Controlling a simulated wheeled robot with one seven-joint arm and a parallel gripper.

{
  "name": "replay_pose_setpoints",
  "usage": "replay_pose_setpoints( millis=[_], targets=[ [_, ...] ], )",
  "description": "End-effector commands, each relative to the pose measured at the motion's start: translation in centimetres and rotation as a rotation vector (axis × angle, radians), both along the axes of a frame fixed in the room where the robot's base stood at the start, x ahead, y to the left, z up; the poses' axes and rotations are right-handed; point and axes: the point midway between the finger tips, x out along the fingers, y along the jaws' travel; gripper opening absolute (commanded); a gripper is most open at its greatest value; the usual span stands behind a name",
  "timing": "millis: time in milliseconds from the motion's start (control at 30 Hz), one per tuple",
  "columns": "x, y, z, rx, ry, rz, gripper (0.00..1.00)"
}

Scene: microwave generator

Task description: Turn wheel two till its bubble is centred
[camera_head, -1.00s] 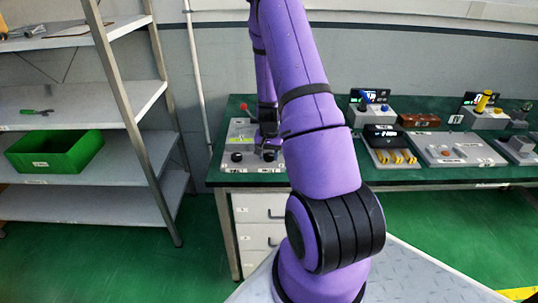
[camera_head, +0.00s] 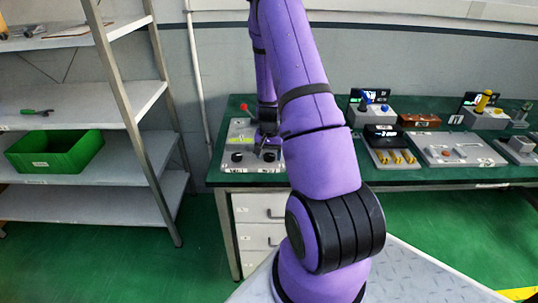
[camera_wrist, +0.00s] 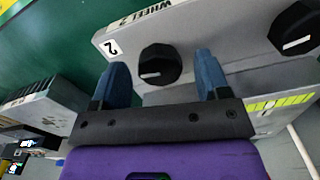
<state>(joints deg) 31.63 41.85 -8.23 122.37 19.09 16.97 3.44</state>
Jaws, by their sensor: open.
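The grey panel (camera_head: 228,165) on the left of the green bench carries two black wheels. Wheel two (camera_wrist: 160,64), a black knob with a white pointer line, shows in the wrist view beside a "2" tag and a "WHEEL 2" label. My gripper (camera_wrist: 161,75) is open, with one blue finger on each side of wheel two; I cannot tell whether they touch it. The other wheel (camera_wrist: 295,28) is at the upper right. A yellow-green vial (camera_wrist: 282,103) with dark marks is partly in view; its bubble cannot be made out.
A grey box (camera_wrist: 45,105) lies left of the panel in the wrist view. In the head view, a red-knobbed lever (camera_head: 245,107) stands at the panel's back, and several other devices, including a button panel (camera_head: 452,149), stand to the right.

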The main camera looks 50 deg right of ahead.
Motion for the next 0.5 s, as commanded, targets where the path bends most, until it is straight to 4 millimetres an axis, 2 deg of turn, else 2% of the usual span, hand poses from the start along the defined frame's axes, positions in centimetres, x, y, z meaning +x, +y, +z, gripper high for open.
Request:
replay_pose_setpoints(
  millis=[167, 500],
  targets=[
    [0.1, 0.0, 2.2, -0.002, -0.003, 0.001, 0.69],
    [0.1, 0.0, 8.2, -0.002, -0.004, 0.002, 0.69]
  ],
)
